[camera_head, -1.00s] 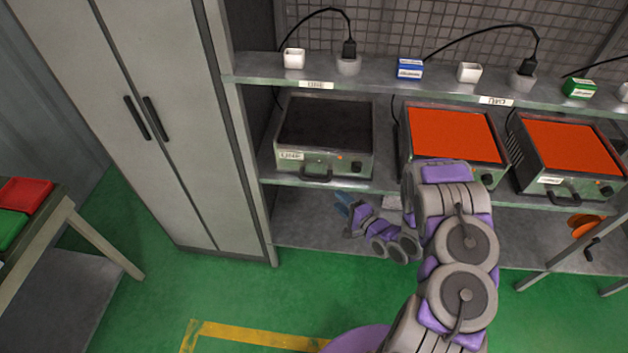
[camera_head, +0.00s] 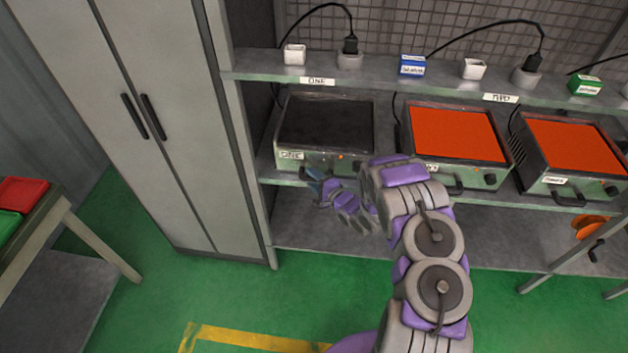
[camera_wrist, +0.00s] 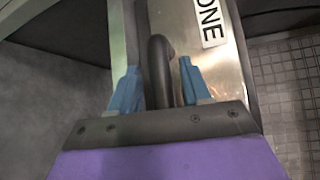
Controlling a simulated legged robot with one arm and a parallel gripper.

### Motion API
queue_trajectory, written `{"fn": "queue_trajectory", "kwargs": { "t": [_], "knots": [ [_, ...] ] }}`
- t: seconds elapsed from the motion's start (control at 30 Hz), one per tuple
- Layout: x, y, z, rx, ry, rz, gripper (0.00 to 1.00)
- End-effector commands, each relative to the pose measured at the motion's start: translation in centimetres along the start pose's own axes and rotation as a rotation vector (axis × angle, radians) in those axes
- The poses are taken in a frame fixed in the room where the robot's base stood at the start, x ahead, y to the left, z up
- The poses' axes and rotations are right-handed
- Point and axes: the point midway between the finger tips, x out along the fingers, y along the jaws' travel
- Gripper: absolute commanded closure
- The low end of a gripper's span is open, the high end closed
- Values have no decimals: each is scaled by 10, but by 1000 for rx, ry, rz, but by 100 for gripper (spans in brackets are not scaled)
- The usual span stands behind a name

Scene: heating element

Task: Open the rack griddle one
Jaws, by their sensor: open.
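The rack griddle one (camera_head: 325,124) is a box with a dark top plate and a metal front labelled ONE, at the left of the middle shelf in the head view. Its front also shows in the wrist view (camera_wrist: 222,70), with the ONE label at the top. The black handle (camera_wrist: 160,68) on that front lies between the two blue fingers of my gripper (camera_wrist: 158,90). The fingers are open, one on each side of the handle. In the head view my gripper (camera_head: 314,182) is just in front of the griddle's lower front, covering most of the handle.
Two griddles with orange tops, the middle one (camera_head: 455,133) and the right one (camera_head: 572,145), stand to the right on the same shelf. A tall grey cabinet (camera_head: 165,190) is close on the left. A shelf (camera_head: 430,72) with plugs and small boxes runs above.

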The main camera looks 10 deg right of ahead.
Motion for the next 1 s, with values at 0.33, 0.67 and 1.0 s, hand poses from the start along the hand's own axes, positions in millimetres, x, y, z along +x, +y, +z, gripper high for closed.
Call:
{"fn": "queue_trajectory", "kwargs": {
  "t": [0.33, 0.67, 1.0],
  "knots": [
    [0, 0, 0, 0, 0, 0, 66],
    [0, 1, 0, 1, 0, 1, 98],
    [0, 2, 0, 2, 0, 4, 100]
  ]
}}
